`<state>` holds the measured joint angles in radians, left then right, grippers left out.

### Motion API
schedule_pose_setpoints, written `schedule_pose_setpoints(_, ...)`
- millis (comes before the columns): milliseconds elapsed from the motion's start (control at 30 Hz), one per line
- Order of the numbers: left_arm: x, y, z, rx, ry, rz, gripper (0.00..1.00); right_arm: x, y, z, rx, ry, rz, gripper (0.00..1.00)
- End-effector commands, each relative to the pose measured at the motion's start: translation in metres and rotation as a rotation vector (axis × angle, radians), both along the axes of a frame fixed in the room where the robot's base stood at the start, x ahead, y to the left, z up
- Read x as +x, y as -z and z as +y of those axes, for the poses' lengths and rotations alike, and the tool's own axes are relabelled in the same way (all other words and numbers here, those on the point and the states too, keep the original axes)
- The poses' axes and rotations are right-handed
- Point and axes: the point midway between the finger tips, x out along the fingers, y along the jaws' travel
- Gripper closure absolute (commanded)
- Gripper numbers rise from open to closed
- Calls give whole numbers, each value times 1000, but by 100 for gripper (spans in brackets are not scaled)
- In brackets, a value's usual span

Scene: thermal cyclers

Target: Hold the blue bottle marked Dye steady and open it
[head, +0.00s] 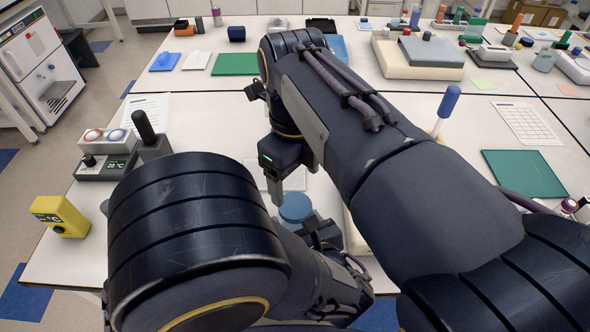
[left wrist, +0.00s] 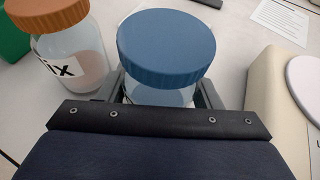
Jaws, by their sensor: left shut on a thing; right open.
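The Dye bottle shows its blue lid (head: 296,206) in the head view, near the table's front edge. In the left wrist view its blue lid (left wrist: 167,45) and clear body (left wrist: 158,95) stand upright between the fingers of my left gripper (left wrist: 160,92), which is shut on the body below the lid. The bottle's label is hidden. My right gripper (head: 276,185) is open and points down, above and slightly left of the lid in the head view, apart from it. My arms hide much of the table around the bottle.
A jar with an orange-brown lid (left wrist: 47,12) and a partly seen label "ix" stands left of the bottle in the left wrist view. A pale device (left wrist: 270,85) is on the right. A yellow thermometer (head: 60,215) and a small heater unit (head: 108,155) stand at the table's left.

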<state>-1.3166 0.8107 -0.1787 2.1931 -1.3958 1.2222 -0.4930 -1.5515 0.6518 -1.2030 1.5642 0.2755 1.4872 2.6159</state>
Motion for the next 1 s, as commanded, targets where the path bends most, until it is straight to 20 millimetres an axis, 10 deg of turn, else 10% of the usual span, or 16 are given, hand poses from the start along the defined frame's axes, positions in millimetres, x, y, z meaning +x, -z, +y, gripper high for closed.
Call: schedule_pose_setpoints(1000,0,-1,0,0,0,-1,100,-1,70,1,9,78,-22,25)
